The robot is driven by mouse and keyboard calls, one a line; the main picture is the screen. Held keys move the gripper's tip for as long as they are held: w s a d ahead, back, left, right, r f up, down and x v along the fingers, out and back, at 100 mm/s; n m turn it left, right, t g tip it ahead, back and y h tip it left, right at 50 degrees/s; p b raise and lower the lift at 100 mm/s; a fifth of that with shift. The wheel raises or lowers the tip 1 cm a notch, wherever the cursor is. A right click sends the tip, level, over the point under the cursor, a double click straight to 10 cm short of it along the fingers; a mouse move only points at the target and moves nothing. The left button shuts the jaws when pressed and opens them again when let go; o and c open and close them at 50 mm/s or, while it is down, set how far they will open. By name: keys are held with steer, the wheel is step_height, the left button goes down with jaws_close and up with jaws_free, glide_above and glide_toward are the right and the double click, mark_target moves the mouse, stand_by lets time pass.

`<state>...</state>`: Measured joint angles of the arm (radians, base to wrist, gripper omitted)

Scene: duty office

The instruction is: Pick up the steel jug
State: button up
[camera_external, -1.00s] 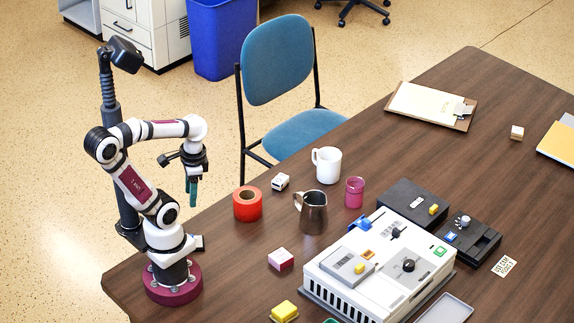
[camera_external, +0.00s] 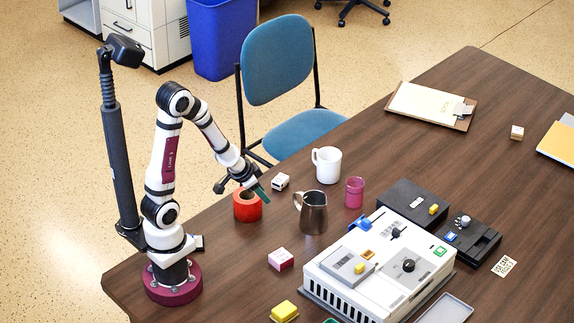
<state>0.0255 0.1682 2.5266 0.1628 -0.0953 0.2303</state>
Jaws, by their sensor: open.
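The steel jug (camera_external: 314,214) stands upright on the dark wooden table, left of the white machine. Its handle points to the left in the picture. My gripper (camera_external: 262,192) is open and holds nothing. It is above and just behind the red tape roll, up and to the left of the jug, and apart from the jug. The green fingers angle down to the right, toward the jug's side of the table.
The red tape roll (camera_external: 247,206) lies left of the jug. A white mug (camera_external: 327,165) and a pink cup (camera_external: 354,192) stand behind it. A small white box (camera_external: 280,182), a pink-and-white block (camera_external: 281,259) and the white machine (camera_external: 378,270) are also near.

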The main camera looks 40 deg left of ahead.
mark_target(302, 195)
steer(key=w+d+f+t, duration=0.1)
steer(key=w+f, duration=0.1)
steer(key=w+f+n+t+h, duration=0.1)
steer(key=w+f+t, duration=0.1)
steer(key=w+d+f+n+t, duration=0.1)
steer(key=w+f+t, duration=0.1)
steer(key=shift+w+d+f, duration=0.3)
steer(key=shift+w+d, duration=0.05)
steer(key=shift+w, duration=0.05)
steer(key=shift+w+a+f+n+t, duration=0.15)
steer(key=shift+f+n+t, duration=0.1)
steer(key=shift+n+t, duration=0.15)
steer(key=shift+w+a+r+n+t, duration=0.3)
steer(key=shift+r+n+t, duration=0.1)
steer(key=shift+n+t, duration=0.35)
steer(key=shift+w, duration=0.3)
steer(key=x, duration=0.7)
steer(key=shift+a+r, duration=0.1)
steer(key=shift+a, duration=0.1)
jaws_close()
